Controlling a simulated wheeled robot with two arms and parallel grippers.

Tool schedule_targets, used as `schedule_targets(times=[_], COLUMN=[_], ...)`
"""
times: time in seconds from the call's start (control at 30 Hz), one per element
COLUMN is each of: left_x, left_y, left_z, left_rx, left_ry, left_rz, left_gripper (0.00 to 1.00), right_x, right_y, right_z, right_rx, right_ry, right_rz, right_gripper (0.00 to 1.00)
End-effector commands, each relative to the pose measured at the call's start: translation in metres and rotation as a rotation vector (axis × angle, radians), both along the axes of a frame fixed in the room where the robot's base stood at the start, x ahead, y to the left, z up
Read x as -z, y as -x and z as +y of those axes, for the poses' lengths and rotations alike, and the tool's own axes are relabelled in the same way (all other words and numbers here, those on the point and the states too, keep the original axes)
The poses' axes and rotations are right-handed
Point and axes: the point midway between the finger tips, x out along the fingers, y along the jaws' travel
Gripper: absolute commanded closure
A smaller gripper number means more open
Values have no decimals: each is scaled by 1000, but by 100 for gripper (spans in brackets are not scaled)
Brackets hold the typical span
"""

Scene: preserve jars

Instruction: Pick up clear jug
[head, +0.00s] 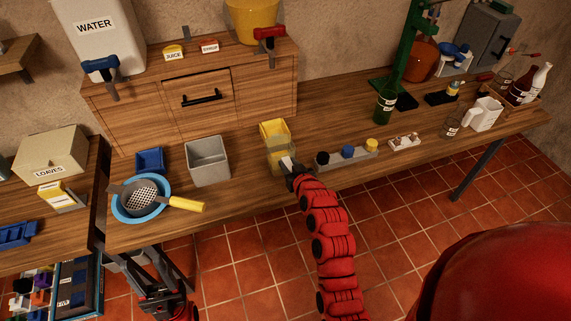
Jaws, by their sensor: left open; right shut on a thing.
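A see-through container, which looks like the clear jug (281,154), stands out in front of a yellow box at the middle of the workbench, near its front edge. My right gripper (290,166) is at its near side and is shut on it. The fingers partly hide the jug's lower part, so I cannot tell whether its base touches the bench. My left gripper (158,285) is open and empty, low in front of the bench, below the blue bowl.
A grey bin (208,161), a blue bowl (139,216) with a colander and a yellow box (273,130) stand near the jug. A grey holder with coloured knobs (347,155) lies to its right.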

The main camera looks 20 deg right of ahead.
Motion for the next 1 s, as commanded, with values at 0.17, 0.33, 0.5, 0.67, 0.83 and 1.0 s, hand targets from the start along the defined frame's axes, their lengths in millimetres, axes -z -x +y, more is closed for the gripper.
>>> schedule_targets(times=[0.17,0.33,0.5,0.67,0.83,1.0], left_x=[6,19,33,39,40,39], left_y=[0,0,0,0,0,0], left_z=[0,0,0,0,0,0], left_rx=[0,0,0,0,0,0], left_ry=[0,0,0,0,0,0], left_rz=[0,0,0,0,0,0], left_gripper=[50,50,50,50,50,50], right_x=[-9,-36,-71,-94,-100,-101], right_y=[-1,-2,-1,-1,0,0], right_z=[0,0,0,0,0,0], right_rx=[-1,-1,-1,1,1,0], right_ry=[-1,1,1,2,0,0], right_rz=[-6,-12,-11,-10,-3,-2], right_gripper=[100,100,100,100,100,100])
